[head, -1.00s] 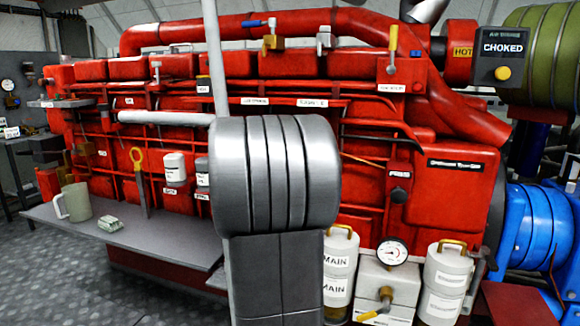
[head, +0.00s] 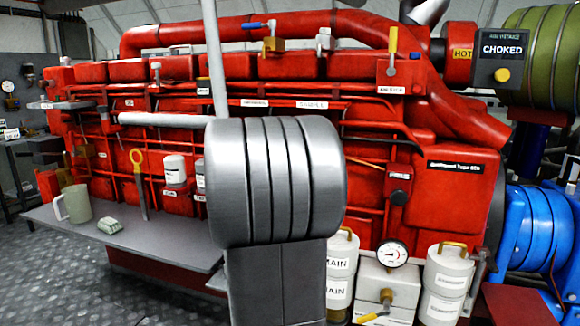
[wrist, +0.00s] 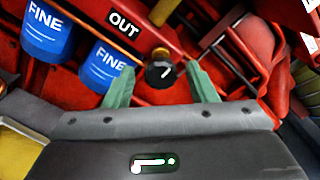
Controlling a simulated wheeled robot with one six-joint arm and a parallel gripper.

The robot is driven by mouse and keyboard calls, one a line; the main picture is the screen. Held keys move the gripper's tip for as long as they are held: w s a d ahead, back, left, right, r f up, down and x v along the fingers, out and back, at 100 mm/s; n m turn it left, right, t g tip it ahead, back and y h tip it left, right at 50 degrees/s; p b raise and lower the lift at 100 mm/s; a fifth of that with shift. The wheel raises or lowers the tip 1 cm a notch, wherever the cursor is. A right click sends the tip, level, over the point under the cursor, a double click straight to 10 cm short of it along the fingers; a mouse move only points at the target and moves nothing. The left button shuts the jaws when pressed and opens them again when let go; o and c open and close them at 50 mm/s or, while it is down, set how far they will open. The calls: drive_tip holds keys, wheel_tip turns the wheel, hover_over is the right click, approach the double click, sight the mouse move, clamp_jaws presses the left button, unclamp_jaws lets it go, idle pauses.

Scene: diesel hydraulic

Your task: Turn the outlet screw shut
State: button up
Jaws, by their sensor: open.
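The outlet screw, a black knob (wrist: 160,74) with a white mark on its face and a brass-coloured collar behind it, shows in the wrist view near an "OUT" label (wrist: 124,23). My gripper (wrist: 159,82) has two green fingers, spread apart on either side of the knob, with a visible gap on each side in the picture. I cannot tell how deep the knob lies between the fingertips. In the head view my arm hides the gripper and the screw.
Two blue "FINE" filters (wrist: 46,32) sit left of the knob in the wrist view. Red engine parts and pipes crowd the right. In the head view, a grey shelf (head: 150,245) holds a mug (head: 76,204), and a gauge (head: 392,254) sits at the lower right.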

drive_tip(key=v, duration=1.2)
drive_tip(key=shift+p, duration=0.45)
drive_tip(key=b+x, duration=0.1)
drive_tip(key=x, duration=1.2)
drive_tip(key=shift+w+d+r, duration=0.1)
drive_tip(key=shift+w+d, duration=0.1)
drive_tip(key=shift+w, duration=0.2)
drive_tip(key=shift+s+a, duration=0.1)
drive_tip(key=shift+s, duration=0.05)
